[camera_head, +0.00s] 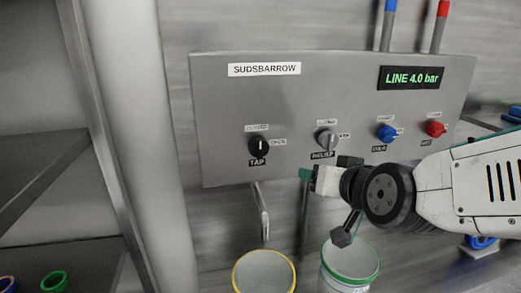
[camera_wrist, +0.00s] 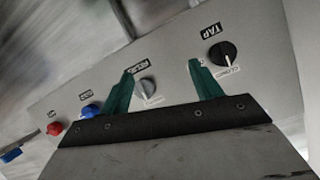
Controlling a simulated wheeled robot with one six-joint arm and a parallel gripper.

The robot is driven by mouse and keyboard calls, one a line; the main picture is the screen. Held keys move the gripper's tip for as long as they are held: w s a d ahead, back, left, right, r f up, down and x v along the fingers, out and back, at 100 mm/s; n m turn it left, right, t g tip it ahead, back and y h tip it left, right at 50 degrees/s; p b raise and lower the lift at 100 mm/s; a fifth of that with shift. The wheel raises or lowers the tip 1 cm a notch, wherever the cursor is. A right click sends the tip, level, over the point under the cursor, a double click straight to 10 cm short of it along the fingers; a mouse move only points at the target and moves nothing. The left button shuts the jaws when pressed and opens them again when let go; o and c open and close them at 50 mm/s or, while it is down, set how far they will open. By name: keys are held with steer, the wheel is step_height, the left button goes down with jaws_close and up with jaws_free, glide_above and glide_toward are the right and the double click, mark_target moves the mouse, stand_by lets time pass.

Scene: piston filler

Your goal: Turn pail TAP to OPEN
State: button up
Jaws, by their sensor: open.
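The TAP knob (camera_head: 258,146) is a black round knob with a pale pointer line, at the left of the grey SUDSBARROW panel (camera_head: 220,100). Its pointer looks roughly upright in the head view, toward the label above it. A label to its right seems to read OPEN. In the wrist view the TAP knob (camera_wrist: 222,53) is at the upper right, beyond the right finger. My gripper (camera_head: 306,174) is below and right of the TAP knob, near the panel's lower edge.
The grey RELIEF knob (camera_head: 327,139), a blue knob (camera_head: 387,133) and a red knob (camera_head: 436,129) sit right of TAP. A yellow-rimmed pail (camera_head: 236,277) stands under the spout (camera_head: 263,215), beside a green-rimmed pail (camera_head: 374,266). Shelving (camera_head: 40,180) stands at the left.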

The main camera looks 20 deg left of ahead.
mark_target(260, 148)
steer(key=s+a+r+t+y, duration=0.2)
steer(key=a+t, duration=0.2)
steer(key=a, duration=0.7)
steer(key=x, duration=0.7)
steer(key=shift+w+a, duration=0.25)
steer(key=c, duration=1)
